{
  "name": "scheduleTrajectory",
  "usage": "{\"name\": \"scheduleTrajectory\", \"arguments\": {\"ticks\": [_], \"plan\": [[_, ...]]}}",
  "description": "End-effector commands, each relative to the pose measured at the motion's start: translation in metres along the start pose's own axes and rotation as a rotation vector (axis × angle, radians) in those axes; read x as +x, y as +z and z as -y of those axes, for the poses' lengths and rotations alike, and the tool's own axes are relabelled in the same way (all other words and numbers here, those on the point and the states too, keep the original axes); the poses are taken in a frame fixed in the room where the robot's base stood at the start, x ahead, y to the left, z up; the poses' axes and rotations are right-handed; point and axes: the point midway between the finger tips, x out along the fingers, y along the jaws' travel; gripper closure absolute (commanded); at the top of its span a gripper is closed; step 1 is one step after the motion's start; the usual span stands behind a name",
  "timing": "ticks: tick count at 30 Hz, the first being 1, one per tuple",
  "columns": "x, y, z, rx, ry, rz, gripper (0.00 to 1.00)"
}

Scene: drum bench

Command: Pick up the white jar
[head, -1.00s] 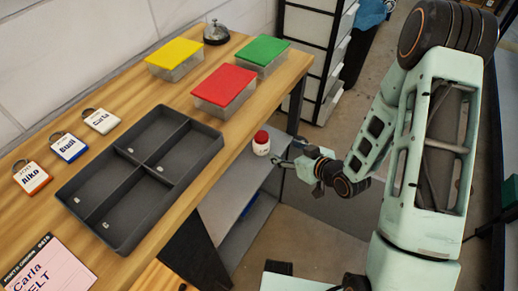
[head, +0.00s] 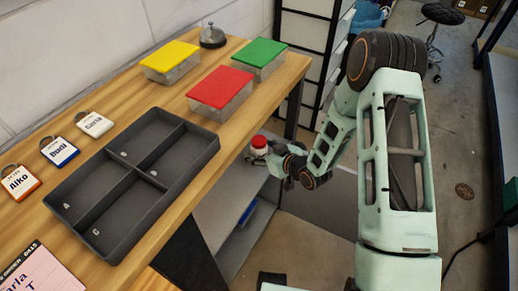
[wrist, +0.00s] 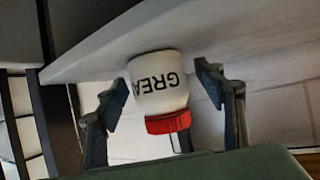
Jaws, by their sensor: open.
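The white jar (head: 259,152) has a red lid (head: 259,141) and stands at the grey shelf below the bench's right edge. In the wrist view the jar (wrist: 158,80) shows upside down, with black letters "GREA" and its red lid (wrist: 168,122) toward my gripper. My gripper (wrist: 160,84) is open, with one finger on each side of the jar. A gap shows at the right finger, and a smaller one at the left. In the head view my gripper (head: 262,156) is at the jar and partly covers it.
The grey shelf (head: 228,208) lies under the wooden bench (head: 205,185). On the bench are a dark divided tray (head: 140,178), yellow (head: 170,55), red (head: 220,88) and green (head: 259,52) lidded boxes, a bell (head: 212,38) and several name tags. Open floor lies to the right.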

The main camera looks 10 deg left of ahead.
Motion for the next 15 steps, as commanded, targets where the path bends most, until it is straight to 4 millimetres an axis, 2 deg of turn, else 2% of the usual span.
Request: {"name": "scheduleTrajectory", "arguments": {"ticks": [7, 15], "plan": [[0.0026, -0.0004, -0.0002, 0.001, 0.001, 0.0, 0.37], [0.0024, -0.0003, -0.0002, 0.001, 0.001, 0.0, 0.66]]}}
